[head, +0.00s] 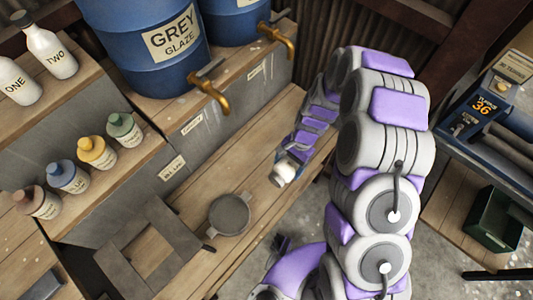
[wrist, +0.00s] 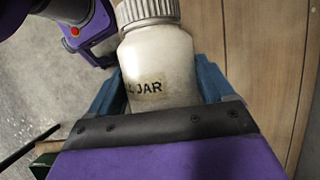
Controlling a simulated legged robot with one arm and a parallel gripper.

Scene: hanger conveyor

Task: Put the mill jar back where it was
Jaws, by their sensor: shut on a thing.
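The mill jar (wrist: 160,55) is a white jar with a ribbed lid, and the end of its label reads "JAR" in the wrist view. My gripper (wrist: 160,88) is shut on it, with one blue finger on each side of the jar's body. In the head view the pale jar (head: 284,171) shows small at the end of my arm, over the wooden bench (head: 235,160). My gripper (head: 291,157) is partly hidden there by its own wrist. I cannot tell whether the jar touches the bench.
A grey round pan (head: 231,214) and a flat square frame (head: 150,250) lie on the bench. Blue glaze drums (head: 150,50) with brass taps (head: 212,95) stand behind. Small bottles (head: 97,152) line a left shelf. A machine with rollers (head: 490,110) and a green bin (head: 495,218) are right.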

